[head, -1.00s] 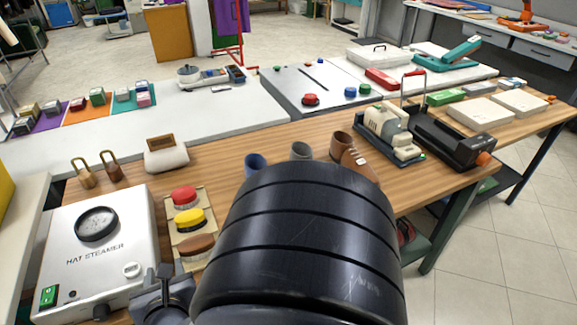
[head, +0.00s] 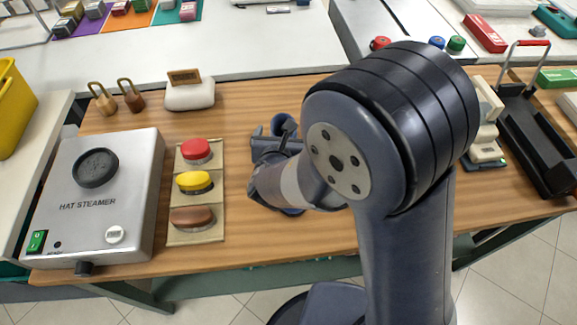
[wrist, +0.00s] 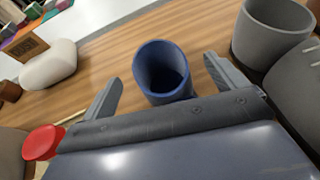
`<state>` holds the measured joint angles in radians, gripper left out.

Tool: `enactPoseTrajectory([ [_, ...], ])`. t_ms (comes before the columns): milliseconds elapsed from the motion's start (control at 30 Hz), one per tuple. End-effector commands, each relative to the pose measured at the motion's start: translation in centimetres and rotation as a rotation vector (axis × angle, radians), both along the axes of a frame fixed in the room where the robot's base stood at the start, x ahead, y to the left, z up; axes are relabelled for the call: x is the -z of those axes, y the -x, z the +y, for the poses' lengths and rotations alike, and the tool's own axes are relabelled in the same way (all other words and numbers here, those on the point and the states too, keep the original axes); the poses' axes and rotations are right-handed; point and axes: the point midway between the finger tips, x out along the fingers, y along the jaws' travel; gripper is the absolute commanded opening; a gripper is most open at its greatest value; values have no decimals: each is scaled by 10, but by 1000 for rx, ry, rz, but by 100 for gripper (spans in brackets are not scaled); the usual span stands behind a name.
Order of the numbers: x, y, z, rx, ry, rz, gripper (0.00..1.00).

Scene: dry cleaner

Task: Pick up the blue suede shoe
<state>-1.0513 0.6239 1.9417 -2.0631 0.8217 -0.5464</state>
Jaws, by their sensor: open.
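The blue suede shoe (wrist: 163,72) stands on the wooden table, with its round dark opening facing the wrist camera. In the head view only a bit of the shoe (head: 284,124) shows behind my gripper; the rest is hidden. My gripper (head: 272,140) is open and empty. I cannot tell how far the fingertips are above the table.
A grey shoe (wrist: 268,38) stands close to the right finger. My arm hides the table's middle right.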

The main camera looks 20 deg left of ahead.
Motion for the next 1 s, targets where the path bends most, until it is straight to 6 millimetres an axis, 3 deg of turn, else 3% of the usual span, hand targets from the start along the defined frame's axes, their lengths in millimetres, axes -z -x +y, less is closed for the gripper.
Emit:
enactPoseTrajectory([
  [200, 8, -19, 5, 0, 0, 0, 92],
  [433, 8, -19, 6, -1, 0, 0, 92],
  [1000, 8, -19, 6, -1, 0, 0, 47],
])
